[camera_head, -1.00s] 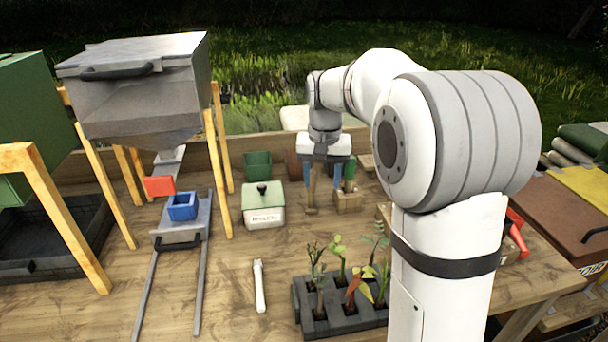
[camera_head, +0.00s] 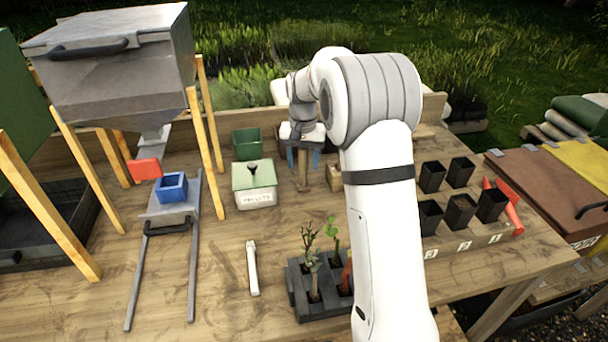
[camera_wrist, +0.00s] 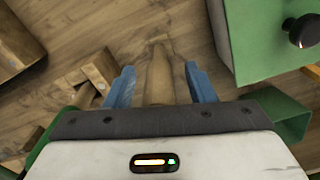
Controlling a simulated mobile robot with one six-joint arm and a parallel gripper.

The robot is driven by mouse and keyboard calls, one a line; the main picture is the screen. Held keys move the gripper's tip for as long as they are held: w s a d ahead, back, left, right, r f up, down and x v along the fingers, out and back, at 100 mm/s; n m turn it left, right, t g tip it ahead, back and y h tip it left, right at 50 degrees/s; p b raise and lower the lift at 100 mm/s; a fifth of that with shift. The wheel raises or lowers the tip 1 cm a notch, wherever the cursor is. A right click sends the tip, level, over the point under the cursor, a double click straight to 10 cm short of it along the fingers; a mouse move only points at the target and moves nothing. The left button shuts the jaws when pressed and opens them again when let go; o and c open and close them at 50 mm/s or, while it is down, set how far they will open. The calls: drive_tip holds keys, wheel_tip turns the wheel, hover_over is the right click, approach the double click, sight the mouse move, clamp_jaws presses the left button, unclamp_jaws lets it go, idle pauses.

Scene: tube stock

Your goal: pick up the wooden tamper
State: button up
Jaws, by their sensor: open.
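The wooden tamper (camera_head: 303,172) is a slim brown stick standing about upright on the bench behind the seedling tray. In the wrist view the tamper (camera_wrist: 158,80) runs between two blue fingers. My gripper (camera_head: 303,163) is over it, pointing down, with a finger on each side. In the wrist view my gripper (camera_wrist: 161,73) is open, with a gap showing between the tamper and each finger. The tamper's upper end is hidden under the gripper body.
A green-lidded box (camera_head: 254,190) stands left of the gripper and a small wooden block (camera_head: 334,178) close on its right. A green bin (camera_head: 247,143) is behind. The seedling tray (camera_head: 298,285) and a white stick (camera_head: 253,268) are in front. Black pots (camera_head: 432,177) stand right.

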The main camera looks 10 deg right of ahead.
drive_tip(key=shift+f, duration=0.2)
clamp_jaws()
idle(0.4)
